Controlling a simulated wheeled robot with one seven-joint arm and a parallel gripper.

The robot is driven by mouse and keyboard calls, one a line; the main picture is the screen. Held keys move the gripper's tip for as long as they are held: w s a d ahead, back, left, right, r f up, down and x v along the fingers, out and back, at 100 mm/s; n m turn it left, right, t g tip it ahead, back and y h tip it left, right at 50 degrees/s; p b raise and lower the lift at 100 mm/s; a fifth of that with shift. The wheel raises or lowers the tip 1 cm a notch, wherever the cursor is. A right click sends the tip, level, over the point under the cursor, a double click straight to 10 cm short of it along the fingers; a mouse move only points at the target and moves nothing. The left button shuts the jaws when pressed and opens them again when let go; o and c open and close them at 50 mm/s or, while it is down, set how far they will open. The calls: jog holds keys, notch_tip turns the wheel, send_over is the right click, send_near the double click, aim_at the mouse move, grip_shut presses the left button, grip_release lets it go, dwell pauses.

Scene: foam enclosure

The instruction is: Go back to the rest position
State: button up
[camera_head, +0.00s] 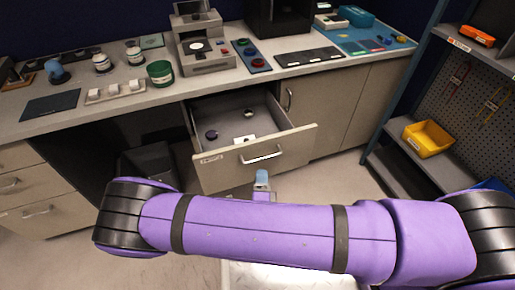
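My purple arm with black joints lies across the lower part of the head view, in front of the desk. A small piece with a light-blue top and a purple-grey base stands just above the arm's upper edge, in front of the open drawer (296,139). It seems to be the tip of my gripper (262,180). The rest is hidden behind the arm, so I cannot tell whether the gripper is open or holds anything. The tip looks apart from the drawer handle (262,156).
The drawer sticks out with a few small items inside. The desktop (100,113) holds a green container (160,74), a grey machine (205,50) and several other objects. A shelf unit with a yellow bin (428,138) stands at the right. Some floor (340,176) between is clear.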

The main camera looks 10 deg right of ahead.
jog(key=d+r+m+g+h, duration=0.3)
jog(key=d+r+m+g, duration=0.25)
jog(key=r+m, duration=0.45)
jog(key=w+d+r+m+g+h, duration=0.1)
jog(key=d+r+m+g+h, duration=0.2)
jog(key=d+r+m+g, duration=0.5)
jog(key=d+r+m+g+h, duration=0.25)
jog(key=r+m+g, duration=0.25)
jog(key=r+m, duration=0.65)
jog(key=s+d+r+m+t+y, duration=0.1)
jog(key=s+d+r+m+y, duration=0.1)
jog(key=s+r+m+y, duration=0.2)
jog(key=s+d+r+m+t+y, duration=0.1)
jog(key=s+d+r+m+y, duration=0.2)
jog(key=s+r+m, duration=0.5)
jog(key=s+d+r+m+t+y, duration=0.2)
jog(key=s+r+m, duration=0.4)
jog(key=r+m, duration=0.4)
jog(key=shift+d+r+y, duration=0.3)
jog(key=shift+d+y, duration=0.2)
jog(key=shift+y, duration=0.85)
jog(key=shift+w+a, duration=0.1)
jog(key=shift+w, duration=0.05)
